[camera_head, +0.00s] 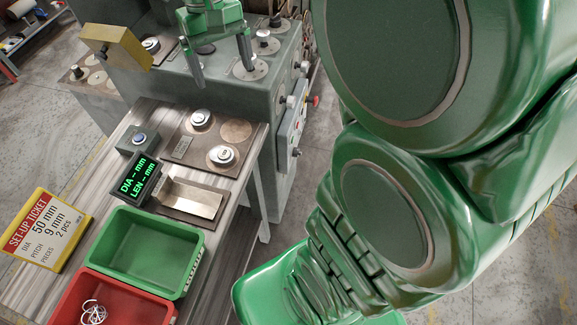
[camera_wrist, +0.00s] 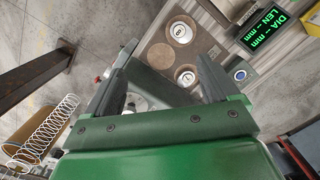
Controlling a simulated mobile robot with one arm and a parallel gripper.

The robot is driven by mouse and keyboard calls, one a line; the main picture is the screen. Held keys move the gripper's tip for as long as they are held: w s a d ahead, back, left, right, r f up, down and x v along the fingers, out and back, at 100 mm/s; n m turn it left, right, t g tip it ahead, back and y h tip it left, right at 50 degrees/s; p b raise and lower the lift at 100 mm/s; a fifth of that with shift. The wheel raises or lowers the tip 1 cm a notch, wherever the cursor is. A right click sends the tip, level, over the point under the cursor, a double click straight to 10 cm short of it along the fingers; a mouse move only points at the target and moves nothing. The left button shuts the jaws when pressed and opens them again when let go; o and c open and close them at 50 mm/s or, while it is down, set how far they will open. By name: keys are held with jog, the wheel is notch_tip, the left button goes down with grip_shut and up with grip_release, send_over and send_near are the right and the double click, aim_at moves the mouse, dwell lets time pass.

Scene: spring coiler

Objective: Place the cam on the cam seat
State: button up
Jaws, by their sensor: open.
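Two short metal cylinders with marked tops, which look like cams, stand on a tan plate on the bench: a rear one (camera_head: 200,118) and a front one (camera_head: 223,155). Both show in the wrist view, one (camera_wrist: 181,32) above the other (camera_wrist: 186,74). A bare round spot (camera_head: 236,132) lies beside them. On the grey machine (camera_head: 235,95) there are several pale round discs, one (camera_head: 250,70) with a post; I cannot tell which is the cam seat. My gripper (camera_head: 223,77) is open and empty, above the machine's top; in the wrist view its fingers (camera_wrist: 162,62) are spread.
The bench holds a button box (camera_head: 138,139), a lit display (camera_head: 133,178), a metal trough (camera_head: 190,198), a green bin (camera_head: 145,245), a red bin (camera_head: 130,307) and a set-up ticket (camera_head: 47,230). A yellow block (camera_head: 117,45) stands on the machine's left. A coil spring (camera_wrist: 48,130) shows in the wrist view.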

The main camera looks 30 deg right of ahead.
jog(key=s+d+f, duration=0.1)
jog(key=s+f, duration=0.3)
jog(key=s, duration=0.6)
jog(key=s+d+f, duration=0.1)
jog(key=s+f, duration=0.2)
jog(key=s, duration=0.8)
jog(key=shift+f+m+g, duration=0.3)
jog(key=shift+f, duration=0.1)
